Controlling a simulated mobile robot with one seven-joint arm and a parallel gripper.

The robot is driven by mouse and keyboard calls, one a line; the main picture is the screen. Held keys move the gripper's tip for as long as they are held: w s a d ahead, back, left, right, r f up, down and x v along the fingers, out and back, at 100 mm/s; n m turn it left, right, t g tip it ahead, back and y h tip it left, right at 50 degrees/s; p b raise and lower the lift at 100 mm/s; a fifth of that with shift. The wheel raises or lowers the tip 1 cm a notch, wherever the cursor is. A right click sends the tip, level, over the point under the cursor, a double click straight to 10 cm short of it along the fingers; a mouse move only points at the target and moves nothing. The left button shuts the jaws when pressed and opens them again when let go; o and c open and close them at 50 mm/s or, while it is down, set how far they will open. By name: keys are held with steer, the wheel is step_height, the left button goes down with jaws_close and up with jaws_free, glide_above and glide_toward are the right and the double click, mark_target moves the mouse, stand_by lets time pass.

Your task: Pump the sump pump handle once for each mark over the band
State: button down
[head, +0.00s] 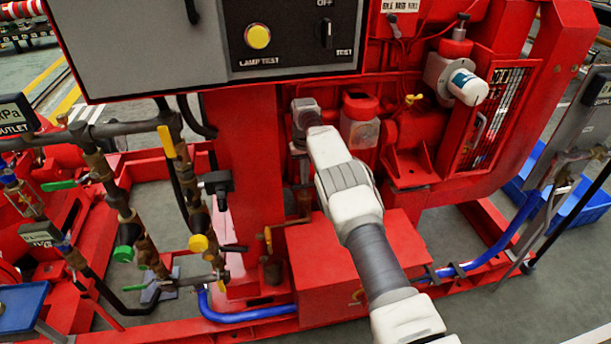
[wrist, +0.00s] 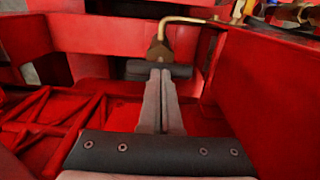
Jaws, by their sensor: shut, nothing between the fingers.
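My gripper (wrist: 161,76) is shut and empty in the wrist view. Its fingertips are at a short dark crossbar (wrist: 134,69), which looks like the sump pump handle; I cannot tell whether they touch it. A brass fitting (wrist: 157,51) shows just beyond the bar, with a bent brass rod (wrist: 190,20) running right from it. In the head view my arm reaches up the middle, its wrist in front of the red machine, and my fingers cannot be made out. A small brass pipe piece (head: 268,240) stands below. No band with marks can be made out.
A grey panel (head: 160,45) with a yellow lamp (head: 257,36) is above. Brass valves and pipes (head: 115,200) stand at left. A red box (head: 345,265) and blue hose (head: 250,314) lie below. In the wrist view, red walls (wrist: 265,85) stand close on the right.

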steer(key=shift+f, duration=0.6)
steer(key=shift+r, duration=0.1)
steer(key=shift+r+p, duration=1.8)
steer(key=shift+r, duration=1.55)
steer(key=shift+r, duration=0.15)
